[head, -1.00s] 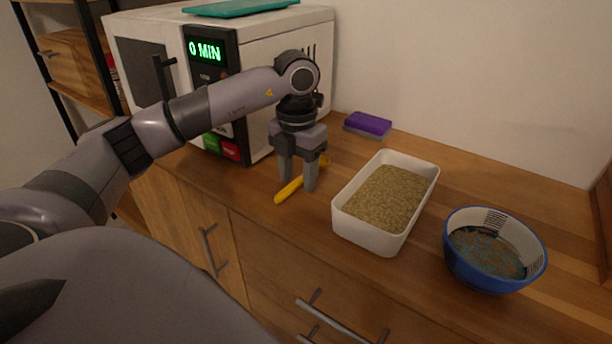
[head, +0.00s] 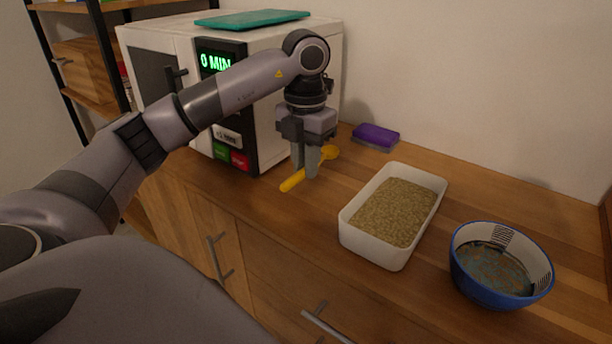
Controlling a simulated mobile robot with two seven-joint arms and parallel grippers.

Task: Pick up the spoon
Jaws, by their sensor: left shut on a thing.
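The yellow spoon (head: 292,181) is in the head view, left of the white tray. My left gripper (head: 306,172) points down and is shut on the spoon's handle. The handle end sticks out to the lower left of the fingers and the rounded end to the upper right. The middle of the spoon is hidden by the fingers. The spoon looks to be at or slightly above the wooden counter (head: 290,215); the exact gap is hard to tell. My right gripper is not in view.
A white tray (head: 372,245) of grainy brown contents stands right of the spoon. A blue bowl (head: 490,292) is further right. A purple sponge (head: 376,136) lies by the wall. A white microwave (head: 270,60) with a teal board (head: 252,19) on top stands behind my left arm.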

